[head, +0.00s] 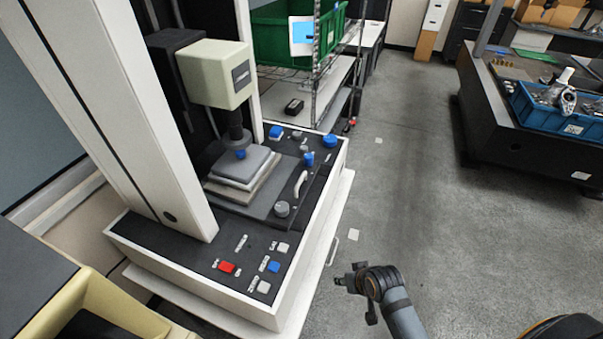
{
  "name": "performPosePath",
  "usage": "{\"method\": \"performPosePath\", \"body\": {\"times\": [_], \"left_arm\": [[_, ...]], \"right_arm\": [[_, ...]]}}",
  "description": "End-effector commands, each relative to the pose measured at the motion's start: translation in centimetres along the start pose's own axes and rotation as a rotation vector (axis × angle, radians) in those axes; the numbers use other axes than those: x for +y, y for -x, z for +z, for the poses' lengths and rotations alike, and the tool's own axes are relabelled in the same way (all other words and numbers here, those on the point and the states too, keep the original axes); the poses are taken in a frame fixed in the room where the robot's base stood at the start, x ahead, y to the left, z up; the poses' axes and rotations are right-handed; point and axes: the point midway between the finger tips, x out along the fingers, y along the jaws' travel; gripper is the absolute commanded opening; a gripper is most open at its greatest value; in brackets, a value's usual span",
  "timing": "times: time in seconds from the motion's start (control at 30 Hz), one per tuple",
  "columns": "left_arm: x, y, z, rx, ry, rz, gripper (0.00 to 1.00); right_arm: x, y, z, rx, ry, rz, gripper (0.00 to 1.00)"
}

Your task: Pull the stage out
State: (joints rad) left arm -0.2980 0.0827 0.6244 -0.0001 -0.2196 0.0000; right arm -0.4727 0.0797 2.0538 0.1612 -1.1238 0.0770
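The stage (245,168) is a stack of square grey and pale plates on the dark deck of the measuring machine. It sits below the probe column, under the cream head (215,75). A pale curved handle (300,184) stands at its right side, near a grey round knob (282,209). My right gripper (345,282) is low, in front of the machine's right side, apart from the stage and the handle. It is small and angled, so I cannot tell whether it is open. My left gripper is out of view.
The machine's front panel has a red switch (227,267) and several buttons. A blue knob (330,140) is at its far corner. A wire rack with a green bin (285,35) stands behind. A dark bench with a blue crate (560,110) is at right. The grey floor between is clear.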

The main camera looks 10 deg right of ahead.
Motion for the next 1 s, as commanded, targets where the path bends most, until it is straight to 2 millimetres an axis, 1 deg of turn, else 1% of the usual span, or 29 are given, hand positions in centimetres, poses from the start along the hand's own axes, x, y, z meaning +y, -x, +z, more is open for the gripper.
{"method": "performPosePath", "body": {"times": [0.03,0.1,0.17,0.2,0.3,0.37,0.4,0.53,0.6,0.7,0.8,1.0], "left_arm": [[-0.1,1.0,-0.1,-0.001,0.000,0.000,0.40],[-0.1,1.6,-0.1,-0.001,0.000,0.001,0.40],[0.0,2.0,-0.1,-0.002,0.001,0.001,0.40],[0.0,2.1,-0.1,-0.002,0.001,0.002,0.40],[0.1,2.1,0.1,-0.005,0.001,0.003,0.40],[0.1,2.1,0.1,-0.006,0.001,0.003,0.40],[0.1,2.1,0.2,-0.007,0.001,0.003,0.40],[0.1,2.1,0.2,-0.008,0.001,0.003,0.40],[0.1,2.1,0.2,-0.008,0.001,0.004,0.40],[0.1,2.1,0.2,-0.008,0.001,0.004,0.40],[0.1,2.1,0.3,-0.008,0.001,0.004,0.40],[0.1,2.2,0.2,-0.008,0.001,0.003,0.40]], "right_arm": [[-1.1,2.5,-1.8,0.029,-0.010,-0.025,0.35],[-2.7,4.8,-4.1,0.081,-0.043,-0.077,0.35],[-4.4,6.0,-6.3,0.141,-0.096,-0.145,0.35],[-5.6,6.3,-7.9,0.189,-0.148,-0.202,0.35],[-7.8,6.3,-11.4,0.297,-0.293,-0.334,0.35],[-8.6,6.2,-13.3,0.355,-0.386,-0.404,0.35],[-9.0,6.1,-14.6,0.394,-0.450,-0.448,0.35],[-9.5,5.8,-18.2,0.506,-0.674,-0.579,0.35],[-9.2,5.7,-19.9,0.562,-0.798,-0.638,0.35],[-8.5,5.3,-21.9,0.631,-0.963,-0.704,0.35],[-7.8,5.2,-22.8,0.673,-1.069,-0.739,0.35],[-7.6,4.9,-23.4,0.686,-1.098,-0.748,0.35]]}}
